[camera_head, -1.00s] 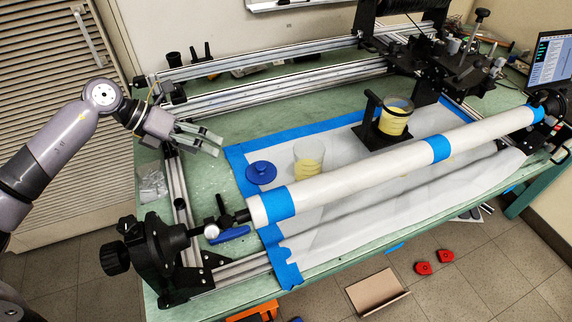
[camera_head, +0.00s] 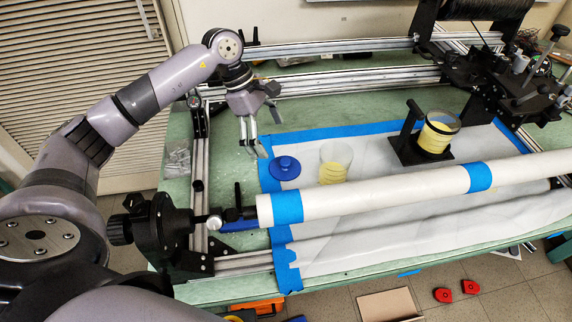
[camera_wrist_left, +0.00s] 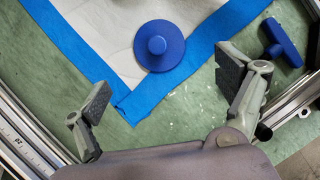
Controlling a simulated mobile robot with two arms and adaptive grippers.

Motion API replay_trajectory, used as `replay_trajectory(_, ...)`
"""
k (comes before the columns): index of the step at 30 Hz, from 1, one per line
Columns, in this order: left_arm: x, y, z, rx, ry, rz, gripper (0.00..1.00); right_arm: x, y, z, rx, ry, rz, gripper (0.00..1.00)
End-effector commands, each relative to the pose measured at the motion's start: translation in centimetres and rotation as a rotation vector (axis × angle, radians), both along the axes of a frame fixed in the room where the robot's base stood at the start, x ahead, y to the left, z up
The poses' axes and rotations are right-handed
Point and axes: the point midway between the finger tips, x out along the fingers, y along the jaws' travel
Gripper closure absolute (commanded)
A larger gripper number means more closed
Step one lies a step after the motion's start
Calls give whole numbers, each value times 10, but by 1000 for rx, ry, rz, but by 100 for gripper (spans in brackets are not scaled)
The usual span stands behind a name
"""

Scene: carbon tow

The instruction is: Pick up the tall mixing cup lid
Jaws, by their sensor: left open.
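The tall mixing cup lid, most likely the blue round disc with a knob (camera_head: 286,168), lies on the corner of the blue-taped white sheet. It also shows in the left wrist view (camera_wrist_left: 159,46), knob up. A clear cup with yellow contents (camera_head: 335,163) stands just right of the lid, apart from it. My left gripper (camera_head: 262,142) is open and empty, above the table and just up-left of the lid. In the left wrist view its two fingers (camera_wrist_left: 164,98) are spread wide, with the lid beyond them. My right gripper is not in view.
A long white tube with blue tape (camera_head: 390,190) spans the front of the sheet. A second cup with yellow contents (camera_head: 437,134) sits in a black holder. A blue-handled tool (camera_wrist_left: 284,42) lies near the lid. Metal rails (camera_head: 330,88) run behind; bare green table lies left of the sheet.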

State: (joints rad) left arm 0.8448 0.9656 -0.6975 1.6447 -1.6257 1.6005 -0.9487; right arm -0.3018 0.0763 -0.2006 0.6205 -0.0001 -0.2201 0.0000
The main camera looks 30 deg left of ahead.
Motion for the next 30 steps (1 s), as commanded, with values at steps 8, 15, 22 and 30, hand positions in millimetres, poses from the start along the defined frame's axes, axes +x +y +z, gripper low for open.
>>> replay_trajectory(8,2,-15,-35,-1,1,1,9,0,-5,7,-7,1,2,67)
replay_trajectory(15,4,-27,-53,-3,5,1,9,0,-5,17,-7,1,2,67)
replay_trajectory(22,7,-38,-81,-1,1,2,9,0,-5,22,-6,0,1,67)
replay_trajectory(30,7,-38,-84,-1,0,2,9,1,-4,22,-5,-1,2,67)
